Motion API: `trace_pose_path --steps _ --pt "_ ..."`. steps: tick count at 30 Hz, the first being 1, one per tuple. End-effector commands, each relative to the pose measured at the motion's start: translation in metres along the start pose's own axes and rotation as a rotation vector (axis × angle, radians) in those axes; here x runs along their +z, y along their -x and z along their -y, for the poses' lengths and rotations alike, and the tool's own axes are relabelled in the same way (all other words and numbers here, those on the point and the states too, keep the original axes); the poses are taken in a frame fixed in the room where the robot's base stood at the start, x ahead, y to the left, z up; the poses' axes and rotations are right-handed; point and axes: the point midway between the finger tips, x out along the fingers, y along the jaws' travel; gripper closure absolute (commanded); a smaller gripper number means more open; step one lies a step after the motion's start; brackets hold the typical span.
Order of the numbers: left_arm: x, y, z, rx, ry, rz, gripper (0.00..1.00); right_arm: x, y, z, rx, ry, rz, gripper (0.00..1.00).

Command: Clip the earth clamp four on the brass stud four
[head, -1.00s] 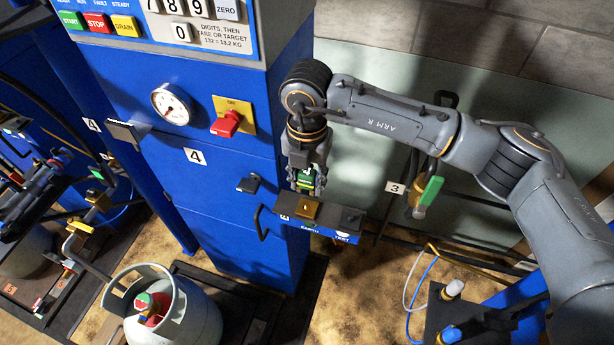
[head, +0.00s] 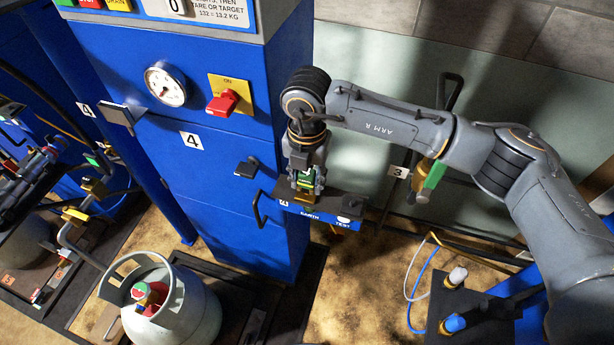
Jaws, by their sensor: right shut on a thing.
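Brass-coloured metal, the brass stud four (head: 304,190), shows just below the clamp at the left part of the bracket. The fingers overlap it in the picture. I cannot tell whether the clamp touches the stud or is around it. My left gripper is not in view.
The blue cabinet four (head: 215,195) carries a gauge (head: 165,86), a red switch (head: 223,103) and black handles. A grey gas cylinder (head: 185,305) stands at the lower left. Hoses run along the floor.

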Motion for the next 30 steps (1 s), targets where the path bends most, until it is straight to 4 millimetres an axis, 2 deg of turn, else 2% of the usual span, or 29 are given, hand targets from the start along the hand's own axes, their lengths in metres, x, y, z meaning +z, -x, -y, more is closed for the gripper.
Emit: trace_pose_path --steps 30 --pt "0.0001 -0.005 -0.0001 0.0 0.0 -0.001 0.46 -0.0002 0.0005 0.0002 0.0 0.0 0.0 1.0"
